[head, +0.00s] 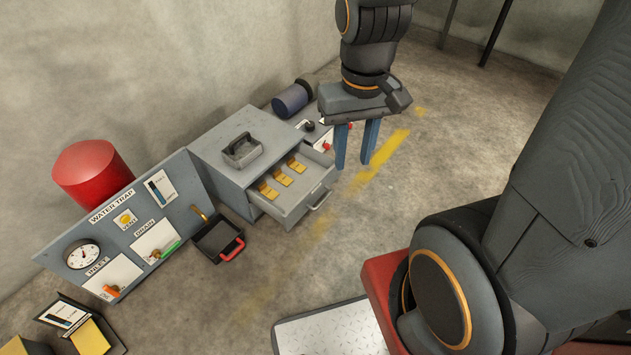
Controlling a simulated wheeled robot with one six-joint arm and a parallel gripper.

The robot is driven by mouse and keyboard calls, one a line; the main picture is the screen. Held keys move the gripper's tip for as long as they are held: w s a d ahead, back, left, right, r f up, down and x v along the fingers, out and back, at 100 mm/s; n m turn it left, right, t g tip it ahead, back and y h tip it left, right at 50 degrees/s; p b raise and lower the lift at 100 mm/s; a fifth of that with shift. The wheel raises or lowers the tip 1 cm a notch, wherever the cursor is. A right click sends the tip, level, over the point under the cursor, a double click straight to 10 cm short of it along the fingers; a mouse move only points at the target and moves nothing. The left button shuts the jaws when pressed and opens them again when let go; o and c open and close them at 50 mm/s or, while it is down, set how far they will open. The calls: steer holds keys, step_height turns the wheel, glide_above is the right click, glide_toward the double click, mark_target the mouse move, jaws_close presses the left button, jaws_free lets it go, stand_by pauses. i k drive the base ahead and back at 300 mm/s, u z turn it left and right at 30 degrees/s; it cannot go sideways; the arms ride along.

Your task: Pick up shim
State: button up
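Three small yellow pieces, likely the shims, lie in a row in the open drawer (312,200) of a grey cabinet. The front one (267,190) is nearest the picture's left, the middle one (282,178) follows, and the far one (296,165) lies towards the back right. My gripper (355,160) points down with its two blue fingers apart and nothing visible between them. In the picture it is right of the drawer, apart from the yellow pieces. Its exact height above the floor is hard to tell.
The grey cabinet (203,155) has a handle on top. A water trap panel (125,225), a red cylinder (90,172) and a black tray with a red handle (216,238) are to its left. A dark blue cylinder (291,100) lies behind. Floor right of the drawer is clear.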

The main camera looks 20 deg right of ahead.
mark_target(278, 175)
steer(key=z, duration=0.75)
steer(key=k, duration=1)
steer(key=z, duration=0.95)
steer(key=i, duration=1.2)
steer(key=u, duration=0.35)
steer(key=i, duration=0.9)
steer(key=u, duration=1.4)
steer(key=i, duration=0.65)
steer(key=u, duration=0.65)
